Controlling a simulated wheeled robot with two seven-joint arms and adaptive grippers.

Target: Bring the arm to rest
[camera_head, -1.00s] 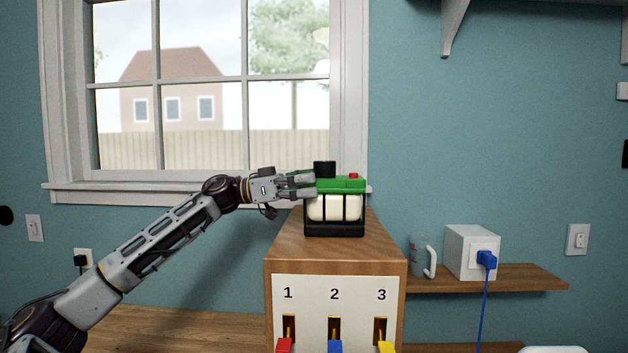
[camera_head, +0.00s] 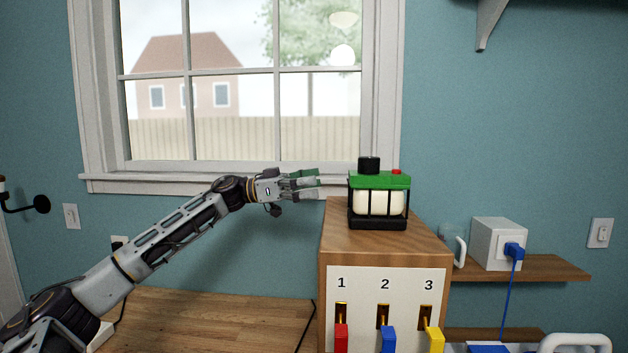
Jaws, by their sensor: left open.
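My left gripper (camera_head: 305,184) is open and empty, held out in the air in front of the window. Its fingertips point right, toward a green-topped device (camera_head: 379,199) with a black cap, a red button and a pale body in a black frame. A clear gap shows between the fingers and the device. The device stands upright on a wooden box (camera_head: 372,241). My right gripper is not in view.
The box front carries levers numbered 1, 2 and 3: red (camera_head: 341,337), blue (camera_head: 387,339) and yellow (camera_head: 435,339). A wooden counter (camera_head: 215,318) lies below my left arm, mostly bare. A mug (camera_head: 453,245) and a white outlet box (camera_head: 497,243) sit on a shelf at right.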

